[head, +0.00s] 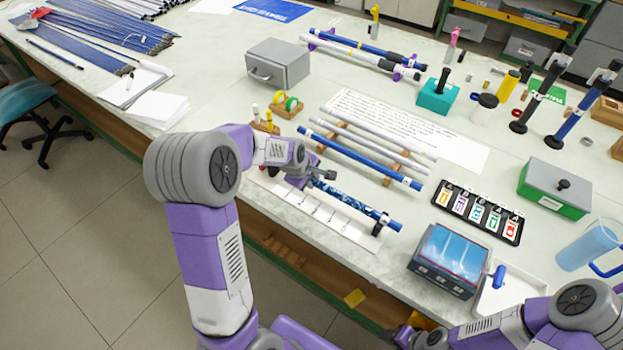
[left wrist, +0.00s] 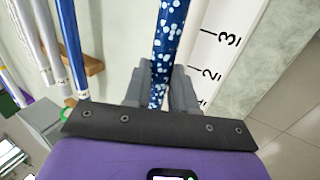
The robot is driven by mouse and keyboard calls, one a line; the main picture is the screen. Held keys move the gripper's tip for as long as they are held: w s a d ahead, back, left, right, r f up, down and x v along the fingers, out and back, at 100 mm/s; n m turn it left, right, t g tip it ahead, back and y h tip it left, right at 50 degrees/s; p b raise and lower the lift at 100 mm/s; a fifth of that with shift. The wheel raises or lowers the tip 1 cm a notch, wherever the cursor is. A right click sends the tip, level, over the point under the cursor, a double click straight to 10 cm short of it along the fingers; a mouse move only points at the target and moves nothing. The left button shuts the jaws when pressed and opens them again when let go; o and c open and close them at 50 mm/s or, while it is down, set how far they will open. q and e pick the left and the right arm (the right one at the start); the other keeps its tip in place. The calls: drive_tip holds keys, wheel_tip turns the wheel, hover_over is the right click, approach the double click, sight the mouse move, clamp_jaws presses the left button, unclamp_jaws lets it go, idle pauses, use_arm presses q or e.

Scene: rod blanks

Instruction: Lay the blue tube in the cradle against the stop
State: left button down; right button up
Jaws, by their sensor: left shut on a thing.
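A dark blue tube with white spots (head: 346,197) is held near its left end in my left gripper (head: 314,178). In the left wrist view the spotted tube (left wrist: 170,40) runs between the two fingers, which are shut on it. The tube lies along or just above a white numbered cradle strip (head: 308,210); I cannot tell whether it touches. The numbers show in the left wrist view on the strip (left wrist: 222,50). A black piece (head: 379,228) stands at the tube's right end; contact is unclear. My right gripper (head: 418,340) is partly seen at the bottom edge.
A plain blue tube (head: 350,154) and white rods lie on wooden supports just behind. A grey-blue box (head: 449,262), a black card tray (head: 478,212) and a white tray (head: 503,294) stand to the right. The table's front edge is close to the strip.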

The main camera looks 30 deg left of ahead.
use_arm(q)
drive_tip(key=shift+a, duration=0.25)
drive_tip(key=c, duration=0.8)
unclamp_jaws()
drive_tip(key=shift+c, duration=0.2)
drive_tip(key=p+v, duration=0.2)
drive_tip(key=v, duration=0.5)
drive_tip(key=shift+r, duration=0.25)
drive_tip(key=shift+s, duration=0.1)
